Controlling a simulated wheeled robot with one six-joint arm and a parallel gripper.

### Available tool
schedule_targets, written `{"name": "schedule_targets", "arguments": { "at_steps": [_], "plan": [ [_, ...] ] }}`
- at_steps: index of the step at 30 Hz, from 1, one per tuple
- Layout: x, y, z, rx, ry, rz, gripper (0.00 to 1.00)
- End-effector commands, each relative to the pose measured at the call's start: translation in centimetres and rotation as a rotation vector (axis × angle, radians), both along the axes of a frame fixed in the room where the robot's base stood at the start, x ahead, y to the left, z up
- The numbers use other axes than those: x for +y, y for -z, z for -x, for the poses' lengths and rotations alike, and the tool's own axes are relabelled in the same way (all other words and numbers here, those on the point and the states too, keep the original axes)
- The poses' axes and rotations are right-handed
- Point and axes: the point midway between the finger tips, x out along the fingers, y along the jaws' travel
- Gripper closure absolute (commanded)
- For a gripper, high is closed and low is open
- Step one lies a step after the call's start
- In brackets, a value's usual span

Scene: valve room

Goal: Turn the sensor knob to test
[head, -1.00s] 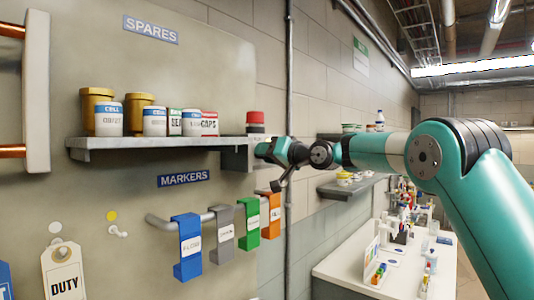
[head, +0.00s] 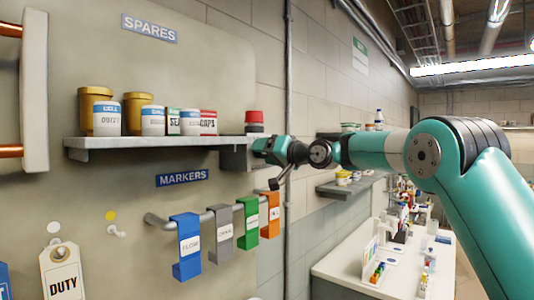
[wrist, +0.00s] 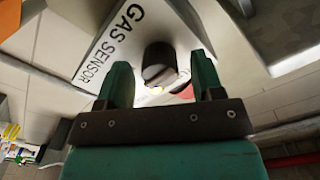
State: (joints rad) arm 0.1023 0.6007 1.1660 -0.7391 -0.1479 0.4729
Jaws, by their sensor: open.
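In the wrist view a dark round knob (wrist: 158,62) stands on a pale panel (wrist: 105,25) lettered GAS SENSOR. A bit of white, red and yellow marking shows just below the knob, partly hidden by it. My gripper (wrist: 160,72) is open, with one green finger to each side of the knob in the picture. I cannot tell whether either finger touches it. The word test and the knob's pointer are not readable. In the head view my gripper's end (head: 262,148) is at the right end of the wall shelf, and the knob is hidden.
The shelf (head: 150,143) holds several jars and a red-topped dark item (head: 254,121) close above my gripper. Below hang coloured markers on a rail (head: 160,220). A vertical pipe (head: 289,70) runs behind my wrist. A white workbench (head: 340,265) stands lower right.

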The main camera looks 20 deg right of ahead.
Motion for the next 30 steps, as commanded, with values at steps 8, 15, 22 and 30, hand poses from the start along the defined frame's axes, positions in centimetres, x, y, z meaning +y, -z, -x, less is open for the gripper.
{"name": "schedule_targets", "arguments": {
  "at_steps": [8,15,22,30],
  "plan": [
    [-1.4,0.5,1.8,0.000,0.002,0.001,0.39],
    [-5.0,0.8,6.7,-0.002,0.006,0.001,0.39],
    [-8.3,0.5,11.1,-0.003,0.005,0.001,0.39],
    [-10.1,0.2,13.8,0.000,0.002,0.000,0.39]
  ]
}}
